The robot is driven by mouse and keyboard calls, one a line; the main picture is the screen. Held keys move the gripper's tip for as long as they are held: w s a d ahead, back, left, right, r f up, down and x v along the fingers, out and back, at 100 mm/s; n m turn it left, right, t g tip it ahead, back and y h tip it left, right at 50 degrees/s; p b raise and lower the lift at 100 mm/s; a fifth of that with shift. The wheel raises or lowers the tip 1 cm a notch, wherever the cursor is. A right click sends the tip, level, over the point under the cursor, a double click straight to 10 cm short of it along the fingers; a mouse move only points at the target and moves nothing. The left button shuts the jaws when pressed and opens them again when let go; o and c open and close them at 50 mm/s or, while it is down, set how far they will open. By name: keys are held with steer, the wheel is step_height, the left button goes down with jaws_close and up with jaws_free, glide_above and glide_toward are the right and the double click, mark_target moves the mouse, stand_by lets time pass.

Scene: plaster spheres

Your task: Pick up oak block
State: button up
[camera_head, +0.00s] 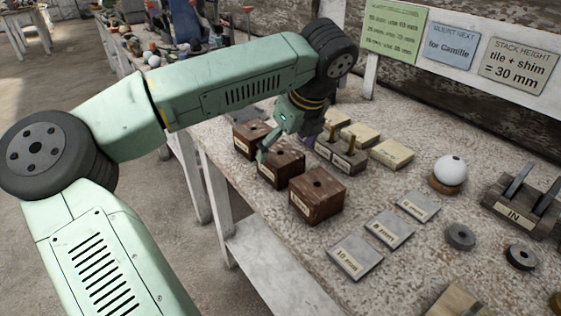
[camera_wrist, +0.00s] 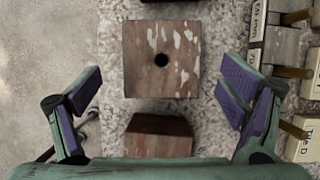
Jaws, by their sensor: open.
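Three dark brown wooden blocks, each with a hole in its top, stand in a row along the table's left edge: a rear block (camera_head: 250,140), a middle block (camera_head: 284,172) and a front block (camera_head: 317,196). Their labels are too small to read, so I cannot tell which is the oak block. My gripper (camera_head: 286,147) is open above the row, partly hiding the middle block. In the wrist view a block with pale patches (camera_wrist: 144,61) lies ahead between my open fingers (camera_wrist: 162,86), with gaps on both sides. Another block (camera_wrist: 158,136) shows below it.
Brass-pegged blocks (camera_head: 342,155) and pale yellow blocks (camera_head: 391,153) stand just right of the row. Grey labelled plates (camera_head: 355,257), a white sphere (camera_head: 451,170) on a wooden ring, dark rings (camera_head: 460,237) and an "IN" rack (camera_head: 512,213) are farther right. The floor drops away left of the table.

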mark_target(280, 158)
steer(key=p+x, duration=0.2)
steer(key=x, duration=0.3)
steer(key=shift+d, duration=0.1)
steer(key=shift+c, duration=0.4)
steer(key=c, duration=1.4)
